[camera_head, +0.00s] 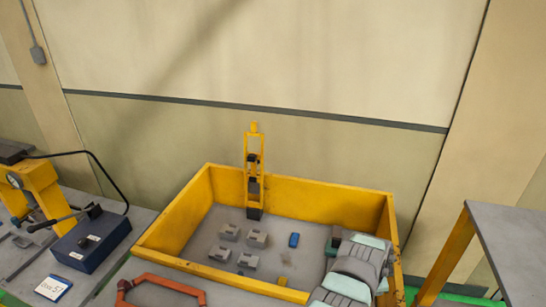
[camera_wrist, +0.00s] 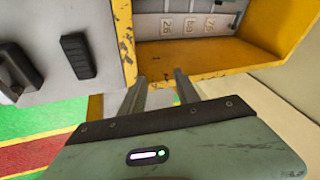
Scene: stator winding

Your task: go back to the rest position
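My gripper (camera_wrist: 160,80) shows in the wrist view, with its two grey fingers apart and nothing between them. It points toward the lower front edge of a yellow-framed cabinet (camera_wrist: 205,52). I cannot tell whether the fingertips touch that edge. In the head view, my grey-green arm is at the lower right, in front of the yellow-walled bin, and the gripper itself is not seen there.
The yellow-walled bin (camera_head: 165,231) holds several grey blocks (camera_head: 229,232), a blue piece (camera_head: 294,240) and an upright yellow post (camera_head: 254,170). A blue box (camera_head: 90,243) stands on the left bench. A grey table (camera_head: 510,240) is at right. The cabinet has numbered labels (camera_wrist: 188,25).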

